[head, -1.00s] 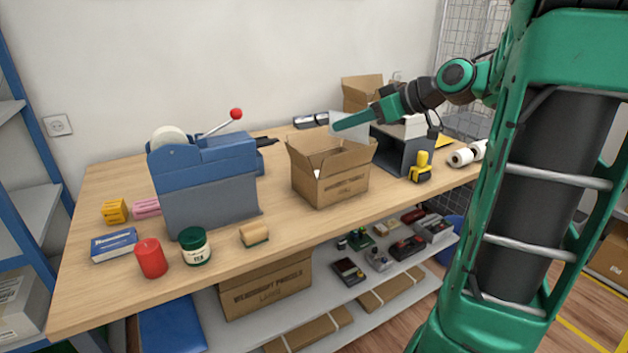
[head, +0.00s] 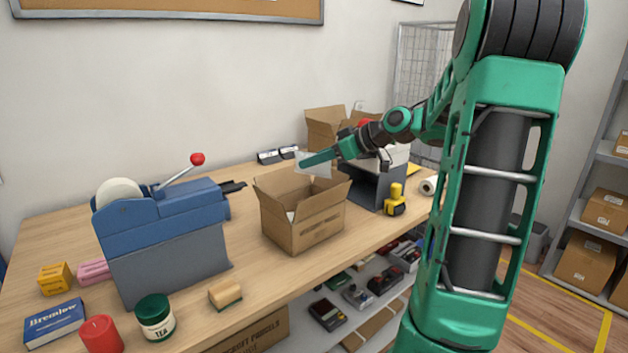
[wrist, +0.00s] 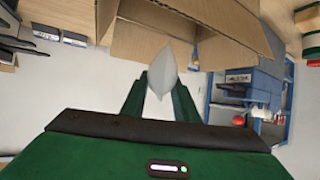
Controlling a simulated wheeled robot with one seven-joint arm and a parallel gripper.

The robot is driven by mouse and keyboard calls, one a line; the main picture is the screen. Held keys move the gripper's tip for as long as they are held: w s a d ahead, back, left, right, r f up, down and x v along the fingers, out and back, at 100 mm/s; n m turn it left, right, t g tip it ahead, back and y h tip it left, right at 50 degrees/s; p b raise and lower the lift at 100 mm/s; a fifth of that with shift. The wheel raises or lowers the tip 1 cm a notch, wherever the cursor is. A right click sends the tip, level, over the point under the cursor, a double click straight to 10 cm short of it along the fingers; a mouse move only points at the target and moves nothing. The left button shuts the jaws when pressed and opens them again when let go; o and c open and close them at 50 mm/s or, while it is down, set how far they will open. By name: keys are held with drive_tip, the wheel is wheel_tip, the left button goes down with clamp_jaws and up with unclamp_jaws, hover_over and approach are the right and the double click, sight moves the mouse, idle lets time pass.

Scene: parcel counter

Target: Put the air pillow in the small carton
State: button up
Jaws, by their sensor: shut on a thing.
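The small carton (head: 303,222) stands open on the counter, its flaps spread outward. My gripper (head: 307,160) is above and just behind the carton's far edge in the head view. It is shut on the air pillow (head: 313,166), a pale translucent pouch partly hidden by the green fingers. In the wrist view the air pillow (wrist: 162,71) sits between the fingertips, and the carton (wrist: 185,20) fills the top of the picture. Whether the pillow touches a flap I cannot tell.
A blue and grey tape dispenser (head: 160,240) with a red-knobbed lever stands left of the carton. A yellow and black tool (head: 395,200) is to its right. Another open carton (head: 325,125) stands behind. A wooden stamp (head: 225,294) and a tea jar (head: 155,316) are at the front.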

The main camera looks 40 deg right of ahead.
sight(318, 175)
drive_tip(key=shift+w+d+f, duration=0.3)
drive_tip(key=shift+d+f, duration=0.2)
drive_tip(key=shift+f, duration=0.5)
drive_tip(key=shift+w+d+f, duration=0.25)
drive_tip(key=shift+d+f, duration=0.25)
drive_tip(key=shift+f, duration=0.55)
drive_tip(key=shift+w+d+f, duration=0.3)
drive_tip(key=shift+d+f, duration=0.2)
drive_tip(key=shift+f, duration=0.5)
drive_tip(key=shift+f, duration=0.6)
drive_tip(key=o, duration=1)
